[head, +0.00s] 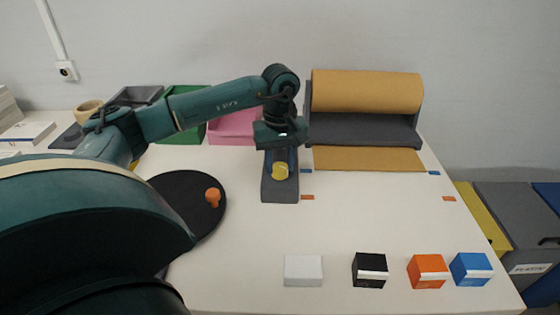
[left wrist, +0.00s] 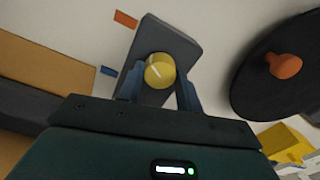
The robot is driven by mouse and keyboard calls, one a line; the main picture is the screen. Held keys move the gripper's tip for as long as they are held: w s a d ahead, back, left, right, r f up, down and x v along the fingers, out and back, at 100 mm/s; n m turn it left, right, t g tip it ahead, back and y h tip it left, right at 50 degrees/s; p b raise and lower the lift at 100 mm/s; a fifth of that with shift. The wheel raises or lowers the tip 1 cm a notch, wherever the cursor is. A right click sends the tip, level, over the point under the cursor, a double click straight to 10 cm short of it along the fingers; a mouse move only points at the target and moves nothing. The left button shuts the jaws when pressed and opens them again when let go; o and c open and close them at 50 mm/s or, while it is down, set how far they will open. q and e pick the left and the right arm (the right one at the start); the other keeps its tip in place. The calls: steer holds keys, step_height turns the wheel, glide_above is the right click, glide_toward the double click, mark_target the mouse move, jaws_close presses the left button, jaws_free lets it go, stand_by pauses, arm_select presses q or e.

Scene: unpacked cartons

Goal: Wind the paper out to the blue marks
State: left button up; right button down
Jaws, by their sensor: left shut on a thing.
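My left gripper (head: 280,162) reaches down over a grey block (head: 279,190) left of the paper roll (head: 366,91). It is shut on a round yellow knob (head: 280,171) on that block. In the left wrist view the knob (left wrist: 160,71) sits between the two fingers. The tan paper (head: 368,159) comes out from under a dark grey bar and lies flat on the table. Its front edge looks about level with the left blue mark (head: 307,171) and the right blue mark (head: 434,173). My right gripper is not in view.
Orange marks (head: 307,197) lie nearer the front. A black disc (head: 177,197) with an orange knob (head: 213,197) lies to the left. White, black, orange (head: 428,272) and blue boxes stand along the front. Green and pink (head: 233,127) bins are at the back. The table's middle is clear.

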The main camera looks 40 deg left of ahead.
mark_target(280, 166)
arm_select(q)
steer(key=o, duration=1)
steer(key=shift+r, duration=0.15)
step_height(280, 166, up, 13)
steer(key=shift+p, duration=0.45)
